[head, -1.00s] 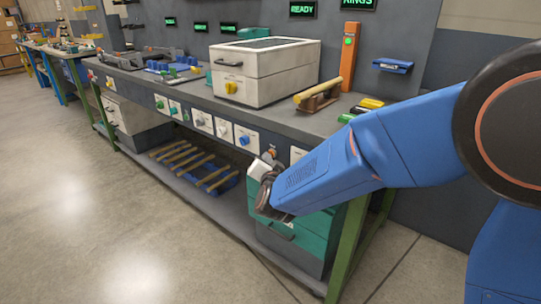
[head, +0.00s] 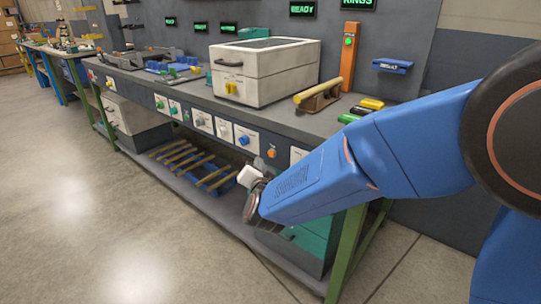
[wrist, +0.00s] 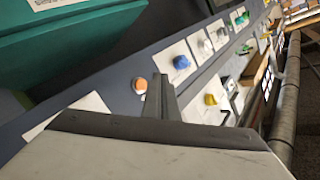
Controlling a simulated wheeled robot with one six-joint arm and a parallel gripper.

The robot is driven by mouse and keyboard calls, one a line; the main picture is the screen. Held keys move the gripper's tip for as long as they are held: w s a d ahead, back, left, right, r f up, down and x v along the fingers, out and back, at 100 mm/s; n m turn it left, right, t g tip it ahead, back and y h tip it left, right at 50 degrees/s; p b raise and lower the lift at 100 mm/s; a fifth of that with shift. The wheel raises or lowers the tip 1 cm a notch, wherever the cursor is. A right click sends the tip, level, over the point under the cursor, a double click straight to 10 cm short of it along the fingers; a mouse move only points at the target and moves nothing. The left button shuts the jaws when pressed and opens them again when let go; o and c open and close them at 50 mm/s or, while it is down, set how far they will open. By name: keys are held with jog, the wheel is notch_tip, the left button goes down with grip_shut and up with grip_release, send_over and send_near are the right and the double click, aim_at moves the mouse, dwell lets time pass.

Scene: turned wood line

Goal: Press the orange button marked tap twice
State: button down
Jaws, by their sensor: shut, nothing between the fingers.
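The orange button (head: 272,153) is a small round knob on the dark front panel of the bench, in plain view right of the blue knob (head: 243,140). The wrist view shows the button (wrist: 140,85) just left of my fingertips. Its lettering is too small to read. My gripper (head: 261,165) is below and slightly left of the button in the head view, with a visible gap between them. In the wrist view my gripper (wrist: 159,82) has its fingers together and empty.
A row of coloured knobs and buttons on white plates runs left along the panel. A white lidded box (head: 264,75) stands on the bench. Below are a lower shelf with wooden rods (head: 190,163) and a teal drawer unit (head: 318,235). The floor at left is clear.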

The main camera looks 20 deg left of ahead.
aim_at(271, 154)
jog(key=shift+s+a, duration=0.25)
jog(key=shift+s, duration=0.3)
jog(key=shift+s+a, duration=0.2)
jog(key=shift+s, duration=0.35)
jog(key=shift+s, duration=0.1)
dwell(1.7)
jog(key=s, duration=0.1)
jog(key=s+a, duration=0.1)
jog(key=s, duration=0.1)
jog(key=shift+s+a, duration=0.15)
jog(key=shift+a, duration=0.05)
jog(key=w+d, duration=0.3)
jog(key=w, duration=0.5)
jog(key=shift+d, duration=0.15)
dwell(0.3)
jog(key=shift+w, duration=0.1)
dwell(1.9)
jog(key=shift+w+d, duration=0.2)
jog(key=shift+w, duration=0.15)
